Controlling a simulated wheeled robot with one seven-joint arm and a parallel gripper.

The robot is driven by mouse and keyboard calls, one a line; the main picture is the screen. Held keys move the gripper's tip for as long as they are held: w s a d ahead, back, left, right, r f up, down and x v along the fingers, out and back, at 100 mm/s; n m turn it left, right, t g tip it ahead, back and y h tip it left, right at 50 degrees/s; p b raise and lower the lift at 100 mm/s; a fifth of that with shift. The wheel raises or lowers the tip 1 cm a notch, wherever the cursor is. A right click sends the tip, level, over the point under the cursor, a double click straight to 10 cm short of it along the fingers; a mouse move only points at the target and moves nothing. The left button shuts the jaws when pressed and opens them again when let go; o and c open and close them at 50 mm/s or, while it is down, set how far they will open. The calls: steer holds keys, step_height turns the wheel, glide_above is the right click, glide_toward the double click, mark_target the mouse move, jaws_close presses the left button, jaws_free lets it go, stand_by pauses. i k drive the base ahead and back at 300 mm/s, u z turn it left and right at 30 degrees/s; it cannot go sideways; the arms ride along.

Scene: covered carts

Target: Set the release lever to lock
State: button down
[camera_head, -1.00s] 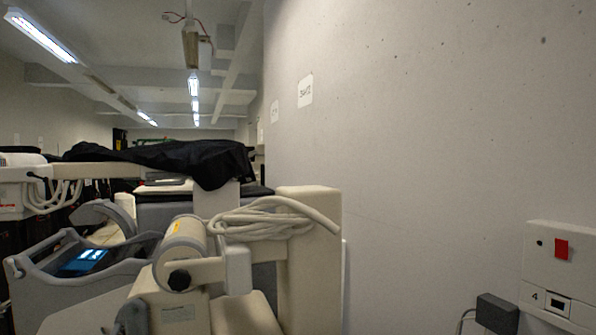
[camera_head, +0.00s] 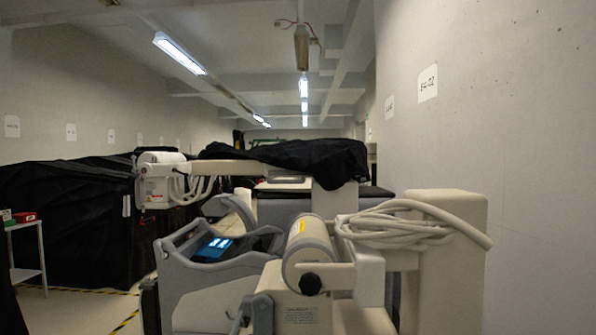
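A cream and grey wheeled machine (camera_head: 438,289) stands close in front of me. It has a grey cylinder (camera_head: 306,243) with a yellow label and a dark round knob (camera_head: 310,284) below it. A small grey part (camera_head: 262,313) sticks up at the bottom edge and is cut off by the frame. I cannot tell which part, if any, is the release lever, or how it is set. My gripper is not in view.
A black cover (camera_head: 290,155) drapes over equipment behind. A concrete wall (camera_head: 520,150) closes the right. Floor shows at left beside a small table (camera_head: 42,255).

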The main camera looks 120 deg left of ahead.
mark_target(174, 170)
steer(key=u, duration=1.35)
steer(key=i, duration=0.1)
steer(key=u, duration=3.2)
steer(key=i, duration=1)
steer(key=z, duration=0.1)
steer(key=k, duration=0.65)
